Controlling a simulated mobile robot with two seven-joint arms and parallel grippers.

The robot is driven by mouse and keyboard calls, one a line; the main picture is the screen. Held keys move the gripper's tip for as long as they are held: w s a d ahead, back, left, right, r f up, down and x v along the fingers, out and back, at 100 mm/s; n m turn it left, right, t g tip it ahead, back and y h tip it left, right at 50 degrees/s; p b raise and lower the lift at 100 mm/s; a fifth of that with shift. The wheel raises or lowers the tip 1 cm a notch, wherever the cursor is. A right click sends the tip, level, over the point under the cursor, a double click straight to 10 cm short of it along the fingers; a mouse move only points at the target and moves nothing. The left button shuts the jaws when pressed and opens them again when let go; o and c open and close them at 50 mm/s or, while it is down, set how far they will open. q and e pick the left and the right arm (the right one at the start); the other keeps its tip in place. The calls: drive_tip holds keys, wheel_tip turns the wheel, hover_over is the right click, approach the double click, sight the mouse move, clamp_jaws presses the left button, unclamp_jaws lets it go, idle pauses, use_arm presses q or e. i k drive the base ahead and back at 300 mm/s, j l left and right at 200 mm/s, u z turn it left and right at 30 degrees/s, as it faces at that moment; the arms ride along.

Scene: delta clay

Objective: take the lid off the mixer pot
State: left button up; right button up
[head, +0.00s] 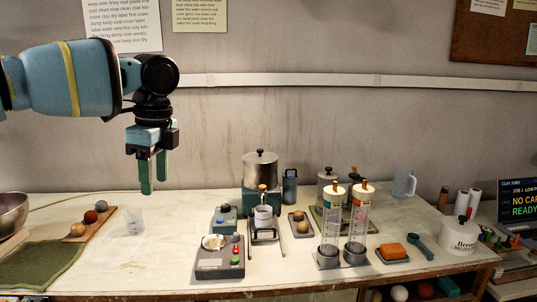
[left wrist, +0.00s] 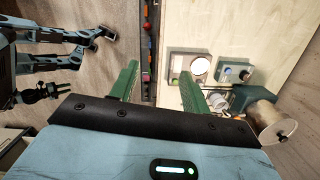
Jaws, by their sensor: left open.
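The mixer pot (head: 260,172) is a shiny metal pot on a teal base at the back middle of the table. Its metal lid (head: 260,157) sits on top, with a dark round knob (head: 260,152). In the left wrist view the lid (left wrist: 279,132) shows as a pale disc at the lower right, partly cut by my wrist housing. My left gripper (head: 153,173) is open and empty. Its green fingers point down in the air, left of the pot and well apart from it. I cannot make out my right gripper in either view.
A grey scale (head: 219,265), a small teal device (head: 224,219) and a stand with a small pot (head: 263,217) are in front of the mixer pot. A blue container (head: 290,187) stands just right of it. A clear beaker (head: 134,219) stands below my left gripper.

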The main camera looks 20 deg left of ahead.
sight(260, 157)
drive_tip(key=i, duration=1.6)
